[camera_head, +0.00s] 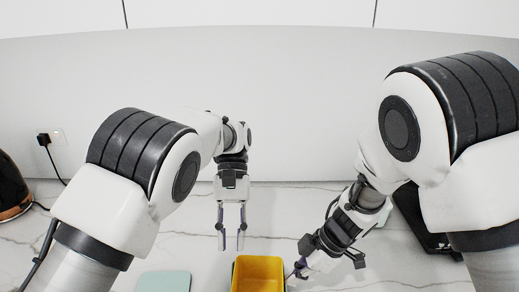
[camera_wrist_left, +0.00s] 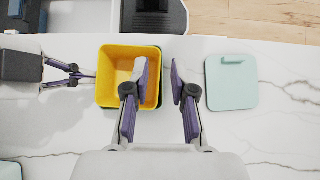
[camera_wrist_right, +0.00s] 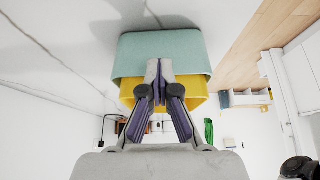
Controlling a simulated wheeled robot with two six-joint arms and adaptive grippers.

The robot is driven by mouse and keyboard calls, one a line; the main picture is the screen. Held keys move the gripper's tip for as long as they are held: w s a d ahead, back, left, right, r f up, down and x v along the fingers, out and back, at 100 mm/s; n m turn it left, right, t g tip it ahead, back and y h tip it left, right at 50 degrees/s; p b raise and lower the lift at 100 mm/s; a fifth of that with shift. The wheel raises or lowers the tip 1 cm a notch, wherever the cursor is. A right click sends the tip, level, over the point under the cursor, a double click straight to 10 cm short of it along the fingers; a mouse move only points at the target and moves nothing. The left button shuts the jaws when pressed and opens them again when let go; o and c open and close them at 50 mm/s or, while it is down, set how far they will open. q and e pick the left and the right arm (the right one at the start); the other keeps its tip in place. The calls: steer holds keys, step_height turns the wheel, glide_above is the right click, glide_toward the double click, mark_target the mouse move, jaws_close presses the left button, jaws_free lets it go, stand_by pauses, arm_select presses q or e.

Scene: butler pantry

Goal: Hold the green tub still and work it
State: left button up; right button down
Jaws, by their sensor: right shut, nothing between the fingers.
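The green tub (camera_wrist_right: 150,48) shows its pale green outer wall in the right wrist view. A yellow tub (camera_head: 258,264) sits nested in it, its rim standing above the green; it also shows in the left wrist view (camera_wrist_left: 112,70), hiding most of the green. My left gripper (camera_head: 231,246) is open and empty above the tubs' side; in the left wrist view (camera_wrist_left: 158,68) one finger is over the yellow tub and the other is outside it. My right gripper (camera_head: 289,275) is shut and empty, its tips (camera_wrist_right: 160,66) at the green wall; I cannot tell whether they touch.
A flat pale green lid (camera_wrist_left: 231,84) with a small bar handle lies on the marble counter beside the tubs, also in the head view (camera_head: 163,282). A dark flat appliance (camera_head: 420,222) stands at the right and a dark kettle (camera_head: 12,185) at the far left.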

arm_select(q)
step_height(320, 180, down, 10)
steer(key=shift+r, duration=0.2)
arm_select(e)
steer(key=shift+s+f, duration=0.15)
steer(key=shift+f, duration=0.15)
arm_select(q)
steer(key=shift+c, duration=0.4)
jaws_close()
step_height(320, 180, up, 9)
steer(key=shift+r, duration=0.15)
stand_by(0.6)
